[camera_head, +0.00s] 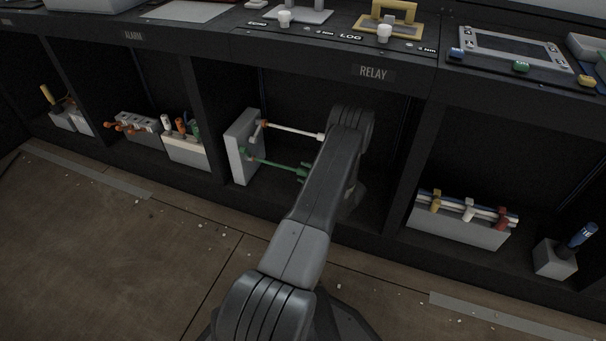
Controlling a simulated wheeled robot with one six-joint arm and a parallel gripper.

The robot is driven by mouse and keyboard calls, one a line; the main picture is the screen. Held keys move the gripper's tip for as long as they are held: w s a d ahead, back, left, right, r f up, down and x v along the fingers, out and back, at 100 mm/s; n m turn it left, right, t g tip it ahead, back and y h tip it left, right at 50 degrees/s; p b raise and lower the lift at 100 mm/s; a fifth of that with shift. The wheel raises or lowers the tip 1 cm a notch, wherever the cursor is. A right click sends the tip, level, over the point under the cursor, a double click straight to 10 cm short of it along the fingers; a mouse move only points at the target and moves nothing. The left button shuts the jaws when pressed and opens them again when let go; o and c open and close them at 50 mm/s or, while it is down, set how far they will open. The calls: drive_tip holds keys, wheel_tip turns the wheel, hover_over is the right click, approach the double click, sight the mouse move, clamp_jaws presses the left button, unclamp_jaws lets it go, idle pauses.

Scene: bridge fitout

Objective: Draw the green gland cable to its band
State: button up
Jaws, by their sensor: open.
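In the relay bay, a pale grey gland box (244,148) stands upright. A green cable (277,164) runs from its lower gland to the right, sloping slightly down. Its right end lies beside my forearm. My gripper (304,172) is mostly hidden behind my arm. Small dark tips, apparently its open fingers, show at the green cable's right end. I cannot tell whether they touch it. I cannot make out the band on the green cable.
A white cable (292,129) runs above the green one from an orange gland on the same box. Bay dividers stand on both sides. The right bay holds a grey block (460,231) with coloured clips. The console's overhanging edge is above my arm.

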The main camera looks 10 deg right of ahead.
drive_tip(key=shift+x, duration=1.05)
drive_tip(key=shift+c, duration=0.4)
clamp_jaws()
drive_tip(key=shift+s+d+b, duration=0.35)
drive_tip(key=shift+s+d, duration=0.2)
drive_tip(key=shift+d, duration=0.25)
drive_tip(key=shift+s+d+b, duration=0.35)
drive_tip(key=shift+s+d, duration=0.15)
drive_tip(key=shift+d, duration=0.25)
drive_tip(key=shift+o, duration=0.4)
unclamp_jaws()
